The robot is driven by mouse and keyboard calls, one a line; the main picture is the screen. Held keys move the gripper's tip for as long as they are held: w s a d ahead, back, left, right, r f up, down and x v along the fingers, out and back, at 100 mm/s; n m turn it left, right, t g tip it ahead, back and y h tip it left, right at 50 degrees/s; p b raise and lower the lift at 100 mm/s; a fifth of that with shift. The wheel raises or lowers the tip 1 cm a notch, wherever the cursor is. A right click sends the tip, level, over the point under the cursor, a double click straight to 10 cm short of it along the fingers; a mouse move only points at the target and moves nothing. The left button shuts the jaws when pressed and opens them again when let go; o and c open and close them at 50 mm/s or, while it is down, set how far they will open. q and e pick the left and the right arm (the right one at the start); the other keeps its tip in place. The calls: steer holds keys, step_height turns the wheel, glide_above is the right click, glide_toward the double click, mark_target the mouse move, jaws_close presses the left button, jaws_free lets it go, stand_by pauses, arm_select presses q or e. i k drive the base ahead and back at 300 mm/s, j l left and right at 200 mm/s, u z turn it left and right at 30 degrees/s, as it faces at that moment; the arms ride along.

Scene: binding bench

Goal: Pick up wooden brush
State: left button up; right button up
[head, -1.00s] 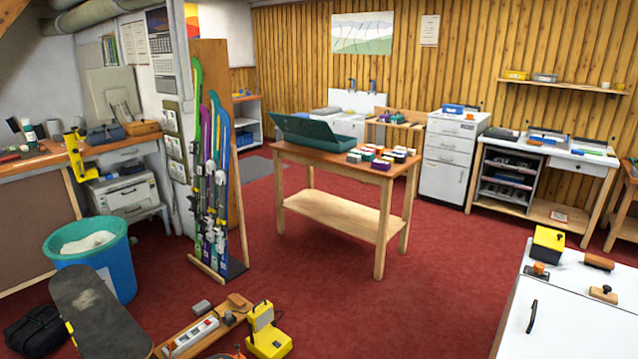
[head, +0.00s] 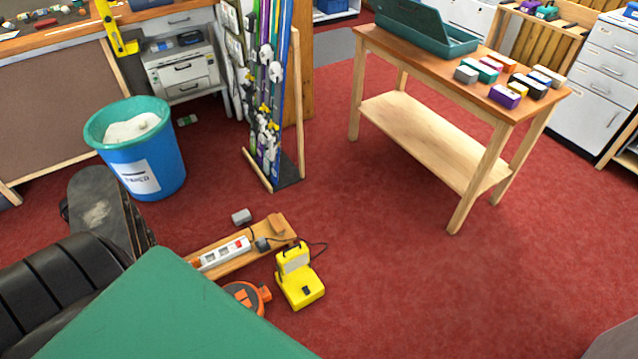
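I cannot make out a wooden brush for certain in the head view. A small brown wooden block (head: 277,223) lies on the far end of a wooden plank (head: 222,262) on the floor; I cannot tell whether it has bristles. Neither of my grippers shows in the view.
A workbench (head: 430,145) with a green case (head: 428,32) and several coloured blocks stands at upper right. A blue bin (head: 150,165), a ski rack (head: 290,182), a yellow work lamp (head: 300,285) and a green surface (head: 160,320) also show. Red floor lies clear at centre right.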

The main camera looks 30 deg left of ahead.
mark_target(275, 222)
steer(key=i+l+u, duration=0.15)
steer(key=i, duration=0.25)
steer(key=i+u, duration=0.15)
steer(key=i, duration=0.3)
steer(key=i+l+u, duration=0.15)
steer(key=i, duration=0.2)
steer(key=i+l+u, duration=0.1)
steer(key=u, duration=0.35)
steer(key=i+l+u, duration=0.2)
steer(key=i+u, duration=0.25)
steer(key=l+u, duration=0.2)
steer(key=u, duration=0.3)
steer(key=i+l+u, duration=0.15)
steer(key=l+u, duration=0.3)
steer(key=i+j, duration=0.05)
steer(key=j, duration=0.05)
